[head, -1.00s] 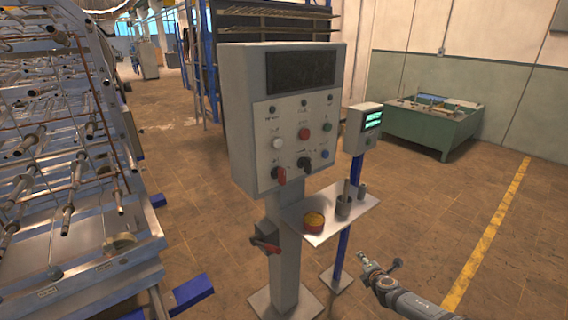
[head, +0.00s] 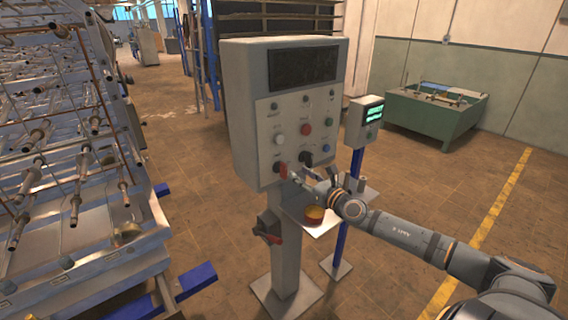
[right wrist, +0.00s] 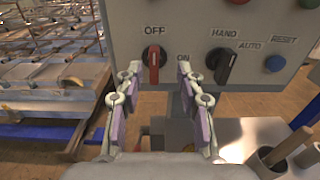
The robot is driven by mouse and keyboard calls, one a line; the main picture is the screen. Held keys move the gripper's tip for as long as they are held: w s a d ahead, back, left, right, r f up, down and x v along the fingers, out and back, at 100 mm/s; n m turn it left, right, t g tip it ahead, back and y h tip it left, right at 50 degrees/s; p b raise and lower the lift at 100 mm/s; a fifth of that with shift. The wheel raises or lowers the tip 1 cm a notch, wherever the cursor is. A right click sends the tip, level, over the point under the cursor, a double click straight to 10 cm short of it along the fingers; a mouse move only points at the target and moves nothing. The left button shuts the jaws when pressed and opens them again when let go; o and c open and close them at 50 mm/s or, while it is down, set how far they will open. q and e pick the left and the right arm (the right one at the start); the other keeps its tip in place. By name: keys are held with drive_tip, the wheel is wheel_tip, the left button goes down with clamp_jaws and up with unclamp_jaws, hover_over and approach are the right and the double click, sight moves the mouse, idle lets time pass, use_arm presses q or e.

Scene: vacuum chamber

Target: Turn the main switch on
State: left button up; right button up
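The main switch, a red rotary handle (head: 283,170), sits at the lower left of the grey control panel (head: 246,110). In the right wrist view the red handle (right wrist: 153,64) stands upright below the OFF label, with ON printed to its lower right. My right gripper (head: 299,176) is in front of the panel's lower edge, close to the handle. In the right wrist view the right gripper (right wrist: 158,80) is open, its fingertips apart on either side of the red handle. I cannot tell whether they touch it. My left gripper is not in view.
A black HAND/AUTO selector (right wrist: 221,64) is right of the fingers, with a blue RESET button (right wrist: 275,63) beyond. A small shelf (head: 325,228) with a yellow-topped red tin (head: 313,215) lies below. A red-handled switch box (head: 269,226) is on the post.

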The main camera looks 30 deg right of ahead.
sight(286, 165)
drive_tip(key=shift+y, duration=0.3)
drive_tip(key=w+p, duration=0.1)
drive_tip(key=w, duration=0.2)
drive_tip(key=w+a+p, duration=0.1)
drive_tip(key=w, duration=0.2)
drive_tip(key=w+p, duration=0.1)
drive_tip(key=w, duration=0.1)
drive_tip(key=shift+w+a, duration=0.25)
drive_tip(key=shift+w, duration=0.15)
drive_tip(key=shift+c, duration=0.7)
clamp_jaws()
